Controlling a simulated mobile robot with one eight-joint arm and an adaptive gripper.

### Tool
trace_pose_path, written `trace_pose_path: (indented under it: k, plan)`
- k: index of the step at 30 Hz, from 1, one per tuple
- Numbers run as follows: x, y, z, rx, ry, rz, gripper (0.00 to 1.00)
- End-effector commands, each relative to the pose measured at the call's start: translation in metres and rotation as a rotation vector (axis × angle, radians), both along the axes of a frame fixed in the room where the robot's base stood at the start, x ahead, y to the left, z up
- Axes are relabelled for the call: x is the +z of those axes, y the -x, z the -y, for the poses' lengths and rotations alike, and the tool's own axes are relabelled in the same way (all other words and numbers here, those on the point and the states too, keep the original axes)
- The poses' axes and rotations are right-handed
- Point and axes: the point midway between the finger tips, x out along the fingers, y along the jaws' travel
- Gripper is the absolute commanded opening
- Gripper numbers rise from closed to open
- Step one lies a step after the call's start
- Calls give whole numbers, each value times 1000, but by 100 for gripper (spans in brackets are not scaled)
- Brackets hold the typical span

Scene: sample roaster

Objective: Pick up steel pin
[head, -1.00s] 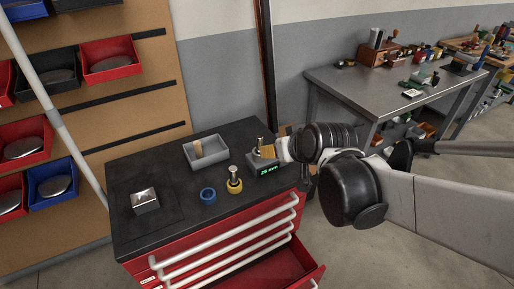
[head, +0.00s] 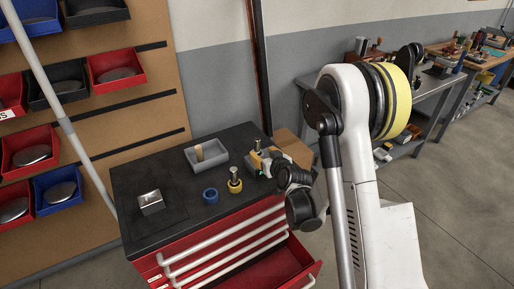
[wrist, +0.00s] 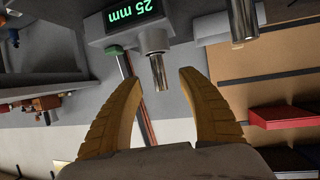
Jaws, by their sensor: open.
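A steel pin (head: 257,146) stands upright on a small gauge block with a green display. In the wrist view, which is upside down, the block (wrist: 110,30) reads "25 mm" and the pin (wrist: 158,73) points down from it. My gripper (wrist: 160,78) is open, with one yellow finger on each side of the pin's end and gaps between. In the head view my gripper (head: 262,161) is at the block and partly hides it. A second steel pin (head: 234,174) stands in a brass collar (head: 235,186); a steel cylinder (wrist: 243,20) also shows in the wrist view.
The black cabinet top (head: 180,222) also holds a grey tray (head: 190,160) with a tan peg, a blue ring (head: 210,195) and a steel block (head: 150,202). A red drawer (head: 285,268) stands open in front. A cardboard box (head: 292,147) is behind my gripper.

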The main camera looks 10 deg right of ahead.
Motion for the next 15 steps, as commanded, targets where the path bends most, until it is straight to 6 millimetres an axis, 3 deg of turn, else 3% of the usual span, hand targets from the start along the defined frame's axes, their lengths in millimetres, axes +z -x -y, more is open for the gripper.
trace_pose_path:
  k: [15]
  plan:
    - [-25,-63,-4,1,1,-1,47]
